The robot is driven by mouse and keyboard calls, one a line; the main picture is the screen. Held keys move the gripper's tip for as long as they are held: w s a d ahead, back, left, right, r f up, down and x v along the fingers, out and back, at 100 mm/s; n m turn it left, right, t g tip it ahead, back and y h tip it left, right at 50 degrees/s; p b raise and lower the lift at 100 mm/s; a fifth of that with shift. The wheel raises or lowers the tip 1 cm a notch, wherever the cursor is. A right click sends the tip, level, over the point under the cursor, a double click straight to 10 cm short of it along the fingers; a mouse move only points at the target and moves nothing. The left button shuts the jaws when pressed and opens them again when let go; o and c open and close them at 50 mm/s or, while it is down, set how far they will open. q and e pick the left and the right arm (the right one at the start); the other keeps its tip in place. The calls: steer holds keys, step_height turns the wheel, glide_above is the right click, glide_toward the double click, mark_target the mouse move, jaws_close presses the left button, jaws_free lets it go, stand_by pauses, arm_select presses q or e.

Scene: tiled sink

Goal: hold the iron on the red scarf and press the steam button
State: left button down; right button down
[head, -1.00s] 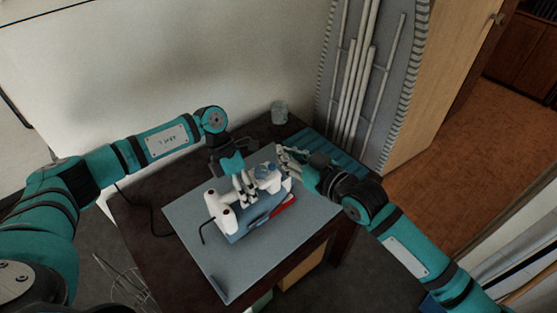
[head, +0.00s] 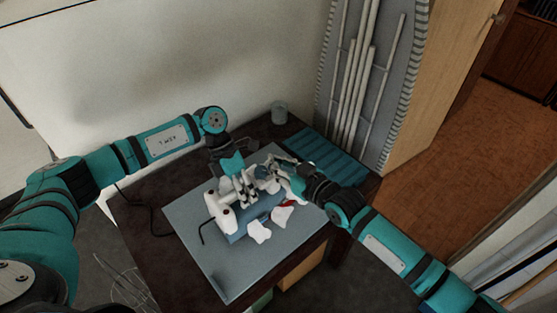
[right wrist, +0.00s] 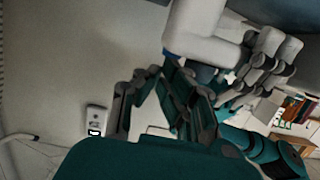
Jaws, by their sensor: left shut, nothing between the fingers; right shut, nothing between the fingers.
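The white and blue iron (head: 222,217) lies on the grey-blue mat, its handle partly hidden by my left gripper. A small strip of the red scarf (head: 288,204) shows at the iron's right side; the rest is hidden. My left gripper (head: 246,192) is at the iron's handle, its fingers shut. My right gripper (head: 277,168) is shut at the far end of the iron, close to my left gripper; I cannot tell whether it touches. In the right wrist view, the white iron part (right wrist: 205,35) is above my right gripper's fingers (right wrist: 175,75).
White puff-like patches (head: 260,232) show beside the iron. The grey-blue mat (head: 226,278) covers most of the dark table (head: 150,190). A glass (head: 279,113) stands at the back corner, near a teal slatted piece (head: 325,155). A cord runs off left.

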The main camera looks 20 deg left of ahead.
arm_select(q)
steer(key=shift+w+d+r, duration=0.1)
steer(key=shift+r, duration=0.15)
arm_select(e)
steer(key=shift+f, duration=0.6)
steer(key=shift+r, duration=0.45)
step_height(320, 180, up, 3)
steer(key=shift+w+r, duration=0.1)
steer(key=shift+r, duration=0.05)
steer(key=v, duration=1)
steer(key=shift+r, duration=0.3)
